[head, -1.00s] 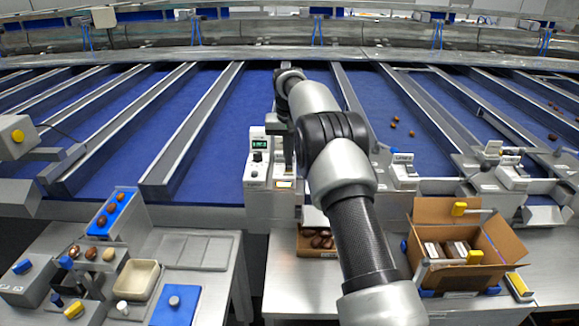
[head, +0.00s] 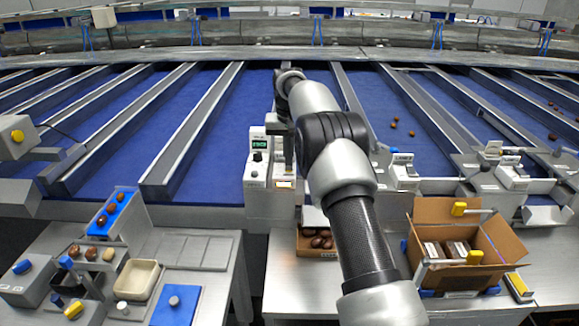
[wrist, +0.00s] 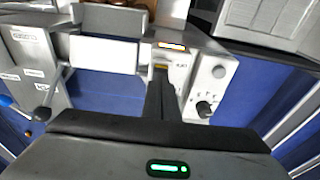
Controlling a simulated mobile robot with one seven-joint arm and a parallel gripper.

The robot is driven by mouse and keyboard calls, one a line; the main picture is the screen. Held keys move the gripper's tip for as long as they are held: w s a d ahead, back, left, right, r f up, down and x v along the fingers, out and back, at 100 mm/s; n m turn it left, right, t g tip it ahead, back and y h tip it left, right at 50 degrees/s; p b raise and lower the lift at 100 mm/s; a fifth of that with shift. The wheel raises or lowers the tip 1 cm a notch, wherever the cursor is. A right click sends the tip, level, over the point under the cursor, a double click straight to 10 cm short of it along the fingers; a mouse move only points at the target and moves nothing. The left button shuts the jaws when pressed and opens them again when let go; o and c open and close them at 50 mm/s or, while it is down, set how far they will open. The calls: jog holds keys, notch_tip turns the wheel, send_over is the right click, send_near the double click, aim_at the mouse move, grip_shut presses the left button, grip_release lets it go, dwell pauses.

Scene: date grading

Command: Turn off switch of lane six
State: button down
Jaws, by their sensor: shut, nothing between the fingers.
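A white control box (head: 257,172) stands at the front end of a blue lane. It has a green display (head: 259,144) and a dark knob (head: 257,157); the knob also shows in the wrist view (wrist: 204,108). A lit amber-white indicator (head: 284,184) is on its right part, seen also in the wrist view (wrist: 172,46). My gripper (head: 288,167) is shut and empty, pointing down at the box's right part. In the wrist view its fingertips (wrist: 161,78) are close to the panel below the indicator. The fingers hide part of the panel, and contact or a switch's position cannot be told.
Another lane box (head: 403,170) stands to the right, and further boxes (head: 512,174) beyond it. An open cardboard carton (head: 425,212) is at the right front. A small box of dates (head: 304,252) lies below my gripper. A side table (head: 235,275) with trays is at left.

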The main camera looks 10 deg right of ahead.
aim_at(289, 168)
jog(key=shift+f+b, duration=0.35)
jog(key=shift+f, duration=0.4)
dwell(0.4)
notch_tip(289, 168, up, 2)
jog(key=shift+r+p, duration=0.25)
jog(key=shift+p, duration=0.75)
jog(key=shift+r, duration=2.3)
